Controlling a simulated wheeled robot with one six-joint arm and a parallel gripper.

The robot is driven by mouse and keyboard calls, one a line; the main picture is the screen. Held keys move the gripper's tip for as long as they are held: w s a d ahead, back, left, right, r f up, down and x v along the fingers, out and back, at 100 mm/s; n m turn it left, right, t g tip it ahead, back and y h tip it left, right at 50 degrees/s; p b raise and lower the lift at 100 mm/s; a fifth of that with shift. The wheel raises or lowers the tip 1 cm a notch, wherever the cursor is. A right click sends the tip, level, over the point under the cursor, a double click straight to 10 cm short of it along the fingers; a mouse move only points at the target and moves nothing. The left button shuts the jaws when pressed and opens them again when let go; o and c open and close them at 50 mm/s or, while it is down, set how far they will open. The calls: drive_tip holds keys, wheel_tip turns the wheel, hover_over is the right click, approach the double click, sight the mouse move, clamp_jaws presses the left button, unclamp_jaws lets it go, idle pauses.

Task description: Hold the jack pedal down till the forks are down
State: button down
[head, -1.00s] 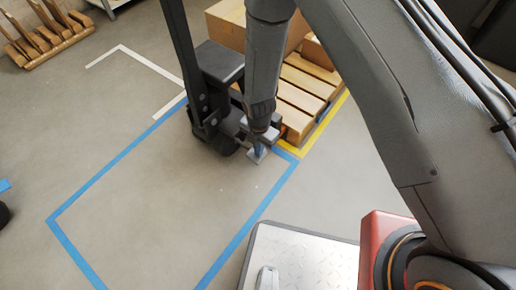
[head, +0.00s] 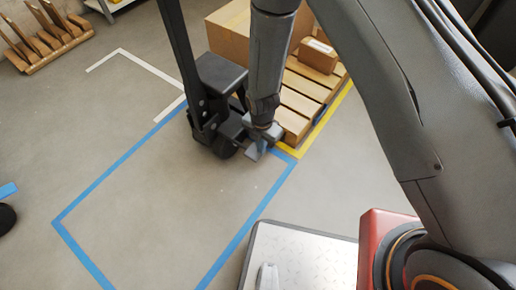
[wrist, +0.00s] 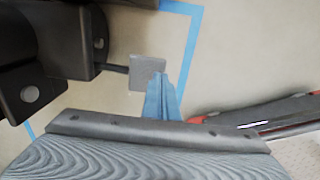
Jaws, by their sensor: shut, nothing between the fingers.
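The black pallet jack (head: 220,80) stands with its upright handle at a wooden pallet (head: 297,118). Its forks are hidden, so I cannot tell their height. The jack pedal is a small grey square plate (wrist: 148,73) on a short rod, reaching right from the dark jack body (wrist: 65,45) in the wrist view. My gripper (wrist: 163,78) is shut and empty, its blue fingers at the pedal's right edge. I cannot tell whether they press on it. In the head view my gripper (head: 262,146) is low beside the jack, partly covering the pedal (head: 252,153).
Cardboard boxes (head: 318,56) sit on the pallet. Blue floor tape (head: 130,156) and yellow tape (head: 325,118) mark the floor. A wooden rack (head: 42,38) stands far left. The floor left of the jack is clear.

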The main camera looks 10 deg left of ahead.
wheel_tip(320, 180, up, 9)
drive_tip(key=d+p, duration=0.2)
drive_tip(key=shift+s+f, duration=0.15)
drive_tip(key=shift+s, duration=0.2)
drive_tip(key=s+d+r+m, duration=0.2)
drive_tip(key=r+m, duration=0.4)
drive_tip(key=r, duration=0.4)
drive_tip(key=s+d+r+m, duration=0.1)
drive_tip(key=s+r+m, duration=0.1)
drive_tip(key=r+m, duration=0.65)
drive_tip(key=s+d+r+m, duration=0.7)
drive_tip(key=s+r+m, duration=0.4)
drive_tip(key=r, duration=0.3)
drive_tip(key=d+r+m+p, duration=0.6)
drive_tip(key=d+r+p, duration=1.2)
drive_tip(key=r+p, duration=0.4)
drive_tip(key=p, duration=0.4)
drive_tip(key=shift+s+r, duration=0.2)
drive_tip(key=shift+r, duration=0.15)
